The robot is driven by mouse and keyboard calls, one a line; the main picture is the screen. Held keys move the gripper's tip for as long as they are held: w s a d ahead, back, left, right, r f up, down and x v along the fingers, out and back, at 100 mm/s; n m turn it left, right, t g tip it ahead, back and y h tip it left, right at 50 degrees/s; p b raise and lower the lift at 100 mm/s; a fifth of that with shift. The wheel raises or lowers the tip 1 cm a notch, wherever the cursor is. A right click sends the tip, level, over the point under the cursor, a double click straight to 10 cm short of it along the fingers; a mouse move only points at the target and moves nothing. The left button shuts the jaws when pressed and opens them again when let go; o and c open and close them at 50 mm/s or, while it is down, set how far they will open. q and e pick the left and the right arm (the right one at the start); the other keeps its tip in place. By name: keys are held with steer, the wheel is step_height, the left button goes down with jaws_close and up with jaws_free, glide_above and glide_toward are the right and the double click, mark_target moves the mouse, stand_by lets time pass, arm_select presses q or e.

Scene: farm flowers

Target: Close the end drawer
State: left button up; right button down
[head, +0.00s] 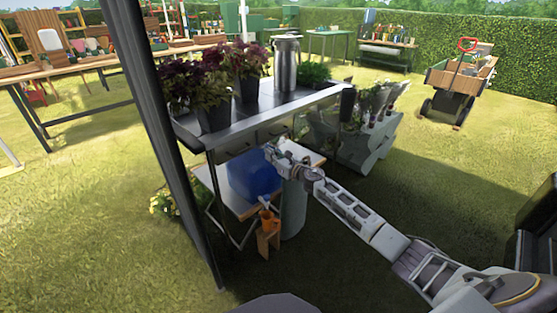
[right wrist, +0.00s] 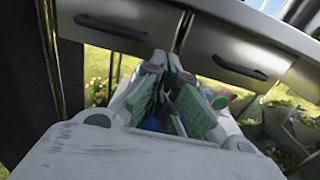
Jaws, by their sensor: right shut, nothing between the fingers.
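A metal-topped bench (head: 250,108) has drawers below its top. In the right wrist view a left drawer front (right wrist: 135,12) with a dark bar handle (right wrist: 110,27) and a right drawer front (right wrist: 225,40) with a dark handle (right wrist: 240,68) show side by side. I cannot tell which one is the end drawer or how far either stands out. My right gripper (head: 272,151) is shut and empty, just below and in front of the drawer fronts. Its fingers (right wrist: 170,66) point up between the two handles; contact is not clear. My left gripper is out of view.
Potted purple plants (head: 215,85) and a metal milk can (head: 286,62) stand on the bench. A blue container (head: 252,175) sits on a low stand beneath the gripper. A dark post (head: 165,120) rises at the left. Grass lies open in front.

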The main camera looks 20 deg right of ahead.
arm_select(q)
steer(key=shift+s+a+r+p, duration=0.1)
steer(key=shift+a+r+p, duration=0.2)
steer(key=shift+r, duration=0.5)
arm_select(e)
steer(key=shift+v, duration=2.25)
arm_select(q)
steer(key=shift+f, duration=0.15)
arm_select(e)
steer(key=shift+m, duration=0.3)
